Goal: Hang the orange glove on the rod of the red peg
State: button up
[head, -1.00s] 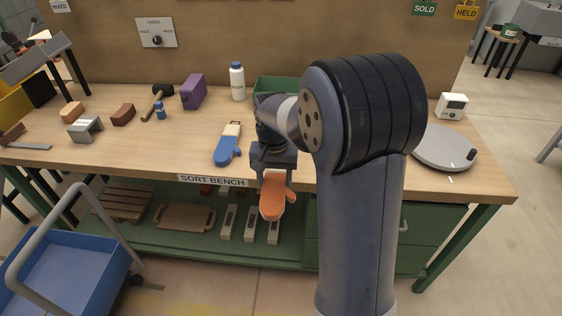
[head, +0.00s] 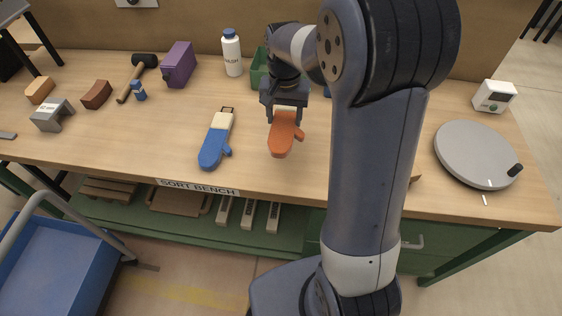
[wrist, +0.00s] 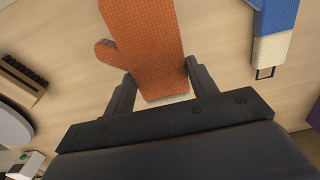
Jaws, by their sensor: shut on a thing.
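My gripper (head: 285,108) is shut on the orange glove (head: 282,138) by its pale cuff, and the mitten end points toward the front of the bench. In the wrist view, the orange glove (wrist: 143,40) extends out from between the two fingers (wrist: 158,92), its thumb to the left. The glove is over the bench top; I cannot tell its exact height. I cannot make out the red peg or its rod in any view; my arm hides part of the bench.
A blue glove (head: 215,142) lies left of my gripper. A white bottle (head: 232,55), a green bin (head: 259,68) and a purple box (head: 178,65) stand behind. A grey round plate (head: 472,153) is at the right. The front strip of bench (head: 290,180) is clear.

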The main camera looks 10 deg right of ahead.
jog(key=shift+w, duration=0.1)
notch_tip(320, 180, down, 8)
jog(key=shift+r, duration=0.15)
jog(key=shift+f, duration=0.25)
jog(key=shift+f+p, duration=0.35)
jog(key=shift+f, duration=0.3)
jog(key=shift+f, duration=0.15)
jog(key=shift+f, duration=0.15)
jog(key=o, duration=1)
